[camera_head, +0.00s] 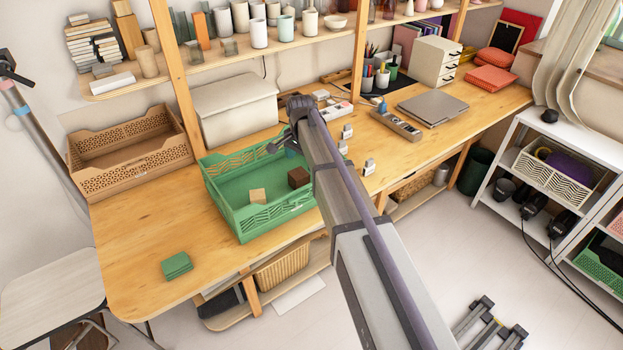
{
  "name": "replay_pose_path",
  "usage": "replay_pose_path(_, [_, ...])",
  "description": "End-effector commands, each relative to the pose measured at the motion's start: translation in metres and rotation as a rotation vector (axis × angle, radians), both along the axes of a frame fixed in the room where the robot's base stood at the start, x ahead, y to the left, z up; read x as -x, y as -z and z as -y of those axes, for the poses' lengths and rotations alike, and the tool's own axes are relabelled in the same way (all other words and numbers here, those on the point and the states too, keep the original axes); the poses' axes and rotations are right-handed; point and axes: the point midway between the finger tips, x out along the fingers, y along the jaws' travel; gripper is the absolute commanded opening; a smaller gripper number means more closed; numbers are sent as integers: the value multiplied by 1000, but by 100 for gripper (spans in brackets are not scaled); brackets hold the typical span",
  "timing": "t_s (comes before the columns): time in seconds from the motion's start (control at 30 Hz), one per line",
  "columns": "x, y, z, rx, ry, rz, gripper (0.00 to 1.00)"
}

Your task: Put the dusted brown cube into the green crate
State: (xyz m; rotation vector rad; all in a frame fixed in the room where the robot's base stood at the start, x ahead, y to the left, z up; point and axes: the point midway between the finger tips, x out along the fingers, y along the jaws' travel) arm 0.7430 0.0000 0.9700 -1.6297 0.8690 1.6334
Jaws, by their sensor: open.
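The green crate (273,222) stands on the wooden workbench, left of the picture's middle. A dark brown cube (298,178) sits inside it, toward its right side. A light wood-coloured cube (258,196) also sits in the crate, left of and nearer than the brown one. I cannot make out dust on either cube at this size. My gripper (277,146) is open and seems empty, over the crate's back edge and up-left of the brown cube. My arm comes in from the lower right and hides part of the crate's right end.
A brown crate (132,167) stands left of the green one, and a lidded white box (236,116) behind it. A green stack of squares (177,266) lies near the bench's front left. A laptop (433,107) lies at right. The bench's front left is mostly clear.

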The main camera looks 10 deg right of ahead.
Motion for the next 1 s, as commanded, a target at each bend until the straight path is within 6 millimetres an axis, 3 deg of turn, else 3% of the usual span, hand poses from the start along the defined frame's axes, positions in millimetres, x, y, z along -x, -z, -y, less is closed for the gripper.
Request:
replay_pose_path(0.03, [65,0,0,0,-130,-1,87])
replay_pose_path(0.1, [141,0,0,0,-376,-1,87])
replay_pose_path(0.2, [230,0,0,-1,-698,-1,87])
replay_pose_path(0.3, [278,-1,0,-2,-906,-1,87])
replay_pose_path(0.4, [288,-1,0,-2,-979,-1,87])
replay_pose_path(1.0, [283,-1,0,-2,-978,-1,87])
